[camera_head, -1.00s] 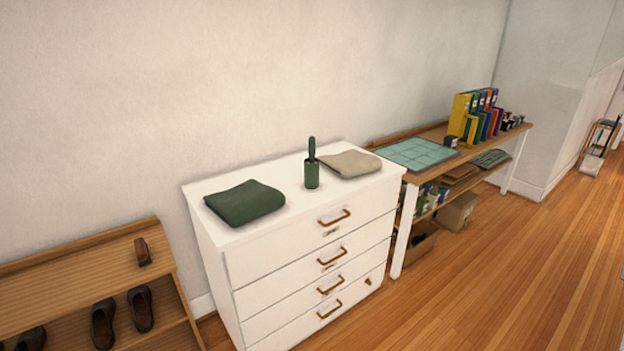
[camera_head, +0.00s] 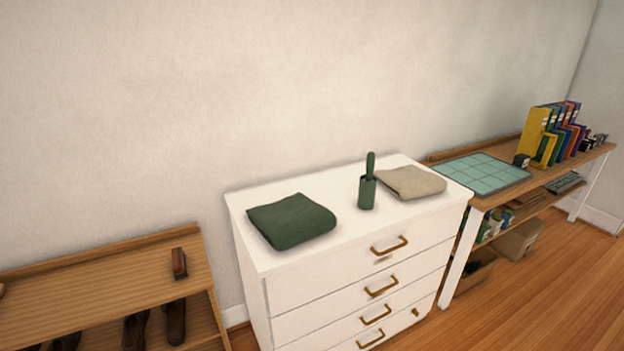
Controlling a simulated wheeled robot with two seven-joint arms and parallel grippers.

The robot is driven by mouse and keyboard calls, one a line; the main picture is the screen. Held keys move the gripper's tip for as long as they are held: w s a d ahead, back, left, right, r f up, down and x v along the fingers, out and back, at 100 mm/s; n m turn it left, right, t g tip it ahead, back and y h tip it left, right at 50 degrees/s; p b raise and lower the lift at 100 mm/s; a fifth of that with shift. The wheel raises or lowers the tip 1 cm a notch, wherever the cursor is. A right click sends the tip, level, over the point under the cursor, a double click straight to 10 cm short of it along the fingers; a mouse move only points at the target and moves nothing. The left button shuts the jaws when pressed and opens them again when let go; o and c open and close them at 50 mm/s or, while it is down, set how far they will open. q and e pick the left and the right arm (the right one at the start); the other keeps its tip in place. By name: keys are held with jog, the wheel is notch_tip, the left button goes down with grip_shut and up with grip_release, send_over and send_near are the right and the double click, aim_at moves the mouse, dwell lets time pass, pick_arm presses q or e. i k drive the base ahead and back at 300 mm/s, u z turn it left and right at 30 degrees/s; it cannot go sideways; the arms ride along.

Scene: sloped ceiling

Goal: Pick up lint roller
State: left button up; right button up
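A dark green lint roller (camera_head: 368,182) stands upright on top of a white chest of drawers (camera_head: 262,259), with its handle pointing up. It stands between a folded dark green cloth (camera_head: 291,221) on the left and a folded beige cloth (camera_head: 411,182) on the right. It looks close to the beige cloth; I cannot tell whether they touch. Neither of my grippers shows in the head view.
A low wooden shoe rack (camera_head: 100,290) with a brush (camera_head: 179,263) on top stands left of the chest. A desk (camera_head: 545,160) with a green cutting mat (camera_head: 483,174) and several binders (camera_head: 540,135) stands to the right. Wooden floor (camera_head: 560,290) is clear at front right.

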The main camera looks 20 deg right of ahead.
aim_at(372, 156)
jog(key=u, duration=0.15)
jog(key=i, duration=1.5)
jog(key=z, duration=0.8)
